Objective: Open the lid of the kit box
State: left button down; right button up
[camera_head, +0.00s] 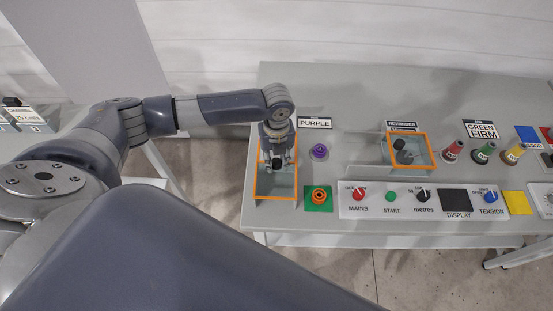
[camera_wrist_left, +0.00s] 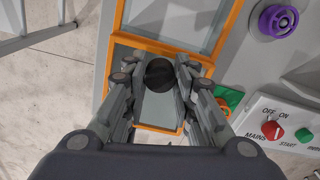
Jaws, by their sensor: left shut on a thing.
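An orange-framed box with clear panels (camera_head: 257,178) sits at the left end of the grey table; no label on it is readable. My left gripper (camera_head: 277,160) is over it, pointing down. In the left wrist view the gripper (camera_wrist_left: 160,82) has its fingers on both sides of a round black knob (camera_wrist_left: 159,73) and is shut on it. The orange frame (camera_wrist_left: 233,28) shows beyond and below the fingers. Fingers hide part of the panel, and I cannot tell whether the lid is raised. My right gripper is not in view.
A purple knob (camera_head: 319,152) and an orange ring on a green base (camera_head: 319,196) stand close to the right. A control panel (camera_head: 375,210), a second orange-framed box (camera_head: 426,151) and several coloured cones lie further right. The wall is behind.

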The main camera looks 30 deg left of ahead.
pick_arm(q)
jog(key=c, duration=1.3)
grip_release()
jog(key=shift+w+a, duration=0.1)
jog(key=shift+w, duration=0.05)
jog(key=shift+r, duration=0.2)
notch_tip(320, 180, up, 12)
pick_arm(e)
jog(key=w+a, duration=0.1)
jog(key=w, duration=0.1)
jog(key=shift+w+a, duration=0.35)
pick_arm(q)
jog(key=shift+f, duration=0.2)
